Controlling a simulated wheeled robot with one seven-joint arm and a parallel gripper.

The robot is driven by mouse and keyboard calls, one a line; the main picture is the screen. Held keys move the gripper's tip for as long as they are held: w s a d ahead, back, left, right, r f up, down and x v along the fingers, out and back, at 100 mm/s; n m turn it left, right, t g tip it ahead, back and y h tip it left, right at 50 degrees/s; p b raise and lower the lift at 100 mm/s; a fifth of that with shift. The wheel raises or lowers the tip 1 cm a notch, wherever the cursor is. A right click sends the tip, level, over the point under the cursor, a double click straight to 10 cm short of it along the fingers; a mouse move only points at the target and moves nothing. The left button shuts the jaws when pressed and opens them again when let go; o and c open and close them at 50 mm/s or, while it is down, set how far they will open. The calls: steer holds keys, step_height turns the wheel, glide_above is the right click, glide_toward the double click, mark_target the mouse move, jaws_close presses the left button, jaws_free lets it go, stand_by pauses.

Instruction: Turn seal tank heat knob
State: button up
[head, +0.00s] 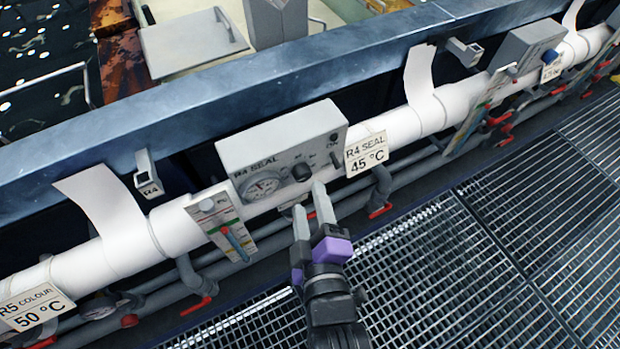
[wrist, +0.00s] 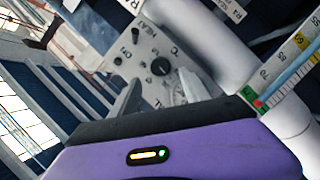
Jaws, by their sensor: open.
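The grey R4 SEAL control box (head: 283,141) is mounted on the white pipe in the middle of the head view. Its front carries a round gauge, a black knob (head: 301,172) and smaller controls beside it. My gripper (head: 311,211) is open and empty just below the box, its two grey fingers pointing at the knob side of the panel. In the wrist view the black knob (wrist: 161,67) shows ahead, above and between the fingertips (wrist: 158,92), apart from them. The gauge is mostly hidden behind a finger there.
A white sign reading R4 SEAL 45 °C (head: 367,154) hangs right of the box. A thermometer strip (head: 224,227) is on the left. Pipes with red valve handles run below. Another grey box (head: 527,45) sits far right. Metal grating (head: 480,270) covers the floor.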

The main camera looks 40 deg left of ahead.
mark_target(303, 178)
steer(key=shift+x, duration=3.15)
jaws_close()
